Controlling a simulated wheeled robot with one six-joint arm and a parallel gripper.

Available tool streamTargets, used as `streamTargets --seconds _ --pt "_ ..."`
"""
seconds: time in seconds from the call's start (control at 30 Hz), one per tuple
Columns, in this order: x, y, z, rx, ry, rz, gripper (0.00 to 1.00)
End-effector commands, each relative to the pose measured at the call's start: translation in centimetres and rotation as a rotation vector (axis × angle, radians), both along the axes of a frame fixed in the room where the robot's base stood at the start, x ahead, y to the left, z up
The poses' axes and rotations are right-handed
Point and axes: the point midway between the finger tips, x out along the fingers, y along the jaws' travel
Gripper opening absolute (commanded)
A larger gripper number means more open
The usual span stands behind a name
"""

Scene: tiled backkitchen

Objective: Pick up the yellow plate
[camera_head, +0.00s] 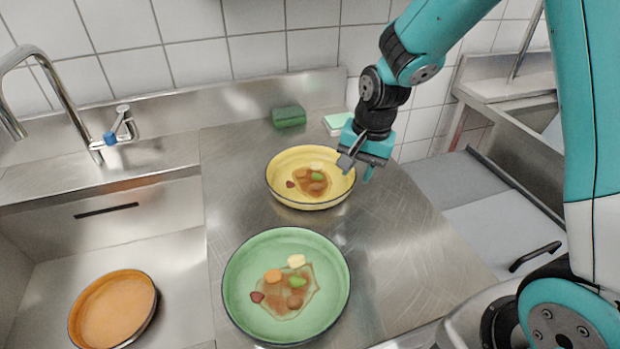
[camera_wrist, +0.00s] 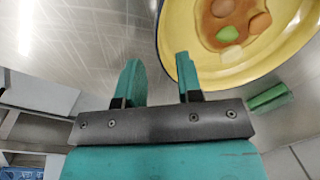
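The yellow plate (camera_head: 283,172) stands on the steel counter with brown sauce and several food scraps in it. It also shows at the upper right of the wrist view (camera_wrist: 290,62). My gripper (camera_head: 357,168) is at the plate's right rim in the head view. In the wrist view my gripper (camera_wrist: 160,78) is open, with its two teal fingers apart and nothing between them. The right finger there is close to the plate's rim or overlaps it; I cannot tell if they touch.
A green plate (camera_head: 240,298) with food scraps stands nearer on the counter (camera_head: 390,265). An orange plate (camera_head: 113,308) lies in the sink at left. A green sponge (camera_head: 289,116) and a pale green and white block (camera_head: 337,123) lie behind the yellow plate. A faucet (camera_head: 60,85) stands at left.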

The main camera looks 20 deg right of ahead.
Motion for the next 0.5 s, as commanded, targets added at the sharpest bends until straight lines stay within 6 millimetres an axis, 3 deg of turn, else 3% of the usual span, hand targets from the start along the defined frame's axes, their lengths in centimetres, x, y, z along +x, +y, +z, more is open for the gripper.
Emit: streamTargets --seconds 0.2,0.5 --pt "0.1 0.7 -3.0 0.0 0.003 0.001 0.33" --pt "0.2 0.7 -3.4 0.001 0.001 0.001 0.31"
